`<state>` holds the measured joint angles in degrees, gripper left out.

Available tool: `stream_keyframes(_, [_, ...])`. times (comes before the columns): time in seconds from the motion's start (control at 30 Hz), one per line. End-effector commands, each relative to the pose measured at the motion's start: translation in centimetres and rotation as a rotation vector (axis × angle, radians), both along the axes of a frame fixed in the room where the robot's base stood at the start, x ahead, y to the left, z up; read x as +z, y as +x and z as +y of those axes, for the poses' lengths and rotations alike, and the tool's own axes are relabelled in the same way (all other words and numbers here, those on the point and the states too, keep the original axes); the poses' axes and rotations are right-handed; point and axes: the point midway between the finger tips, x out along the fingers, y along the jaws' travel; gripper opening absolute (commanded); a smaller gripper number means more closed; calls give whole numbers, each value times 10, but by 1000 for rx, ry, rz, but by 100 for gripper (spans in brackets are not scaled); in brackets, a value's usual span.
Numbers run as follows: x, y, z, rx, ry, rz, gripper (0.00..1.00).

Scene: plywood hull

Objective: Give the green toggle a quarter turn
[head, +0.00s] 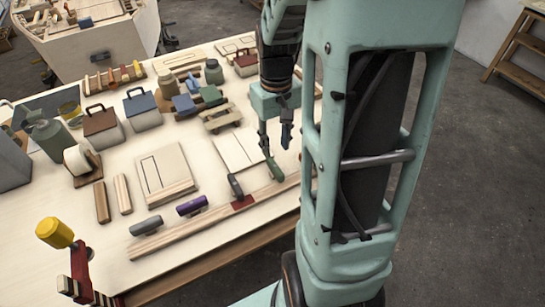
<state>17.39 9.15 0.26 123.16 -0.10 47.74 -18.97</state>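The green toggle (276,170) is at the right end of a row of toggles along a wooden strip on the table. It lies slanted, with its upper end towards the back left. My gripper (275,147) points down just above and behind it. Its two fingers are spread apart with nothing visible between them. The left fingertip appears close to the toggle's upper end; I cannot tell whether they touch. My arm covers the table to the right of the toggle.
A dark grey toggle (235,187), a purple toggle (192,206) and a grey toggle (146,226) sit to the left. A pale board (237,151) lies behind the row. A yellow-headed mallet (55,232) is at the front left. Boxes and jars crowd the back.

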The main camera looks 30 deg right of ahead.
Motion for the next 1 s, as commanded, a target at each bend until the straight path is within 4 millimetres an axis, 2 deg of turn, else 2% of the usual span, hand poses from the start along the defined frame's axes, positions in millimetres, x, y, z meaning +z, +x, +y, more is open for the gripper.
stream_keyframes(0.2, [-45,-1,0,0,2,5,30])
stream_keyframes(0.4, [-72,-1,0,1,1,2,30])
stream_keyframes(0.6, [-83,0,0,1,1,0,30])
stream_keyframes(0.87, [-84,0,0,1,0,-1,30])
stream_keyframes(1.0, [-84,0,0,1,0,-1,15])
